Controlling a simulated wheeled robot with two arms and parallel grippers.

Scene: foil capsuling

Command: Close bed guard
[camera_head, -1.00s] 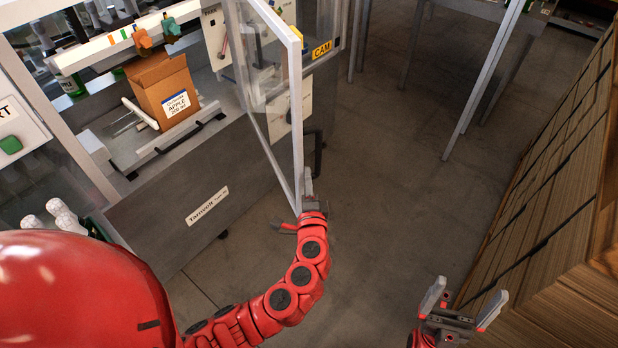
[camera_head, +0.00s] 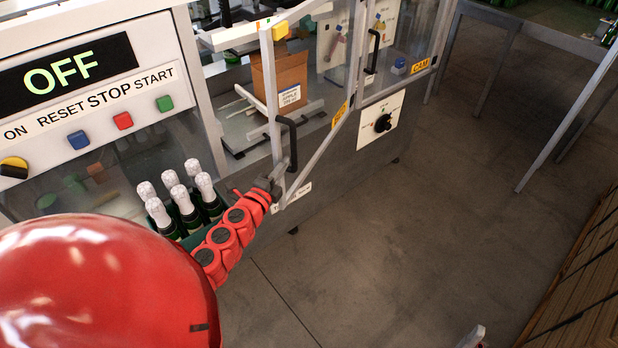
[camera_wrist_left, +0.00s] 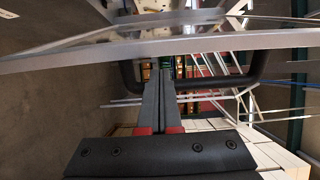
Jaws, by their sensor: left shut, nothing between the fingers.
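The bed guard, a clear panel in a pale metal frame (camera_head: 325,147), stands partly open in front of the machine bed, angled out from its right-hand side. Its black handle (camera_head: 292,142) is near the free edge. My left gripper (camera_head: 280,175) is shut and empty at the lower free corner of the guard, close to the handle. In the left wrist view, the shut fingers (camera_wrist_left: 166,75) point at the guard's frame bar (camera_wrist_left: 110,50), with the black handle (camera_wrist_left: 250,82) behind them. Contact is unclear. Only a fingertip of my right gripper (camera_head: 472,338) shows at the bottom edge.
A cardboard box (camera_head: 278,80) sits on the bed behind the guard. White-capped bottles (camera_head: 180,200) stand in a crate left of my left arm. A panel (camera_head: 85,85) reads OFF, with several buttons. The floor to the right (camera_head: 420,230) is clear; slatted wood (camera_head: 590,290) lies far right.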

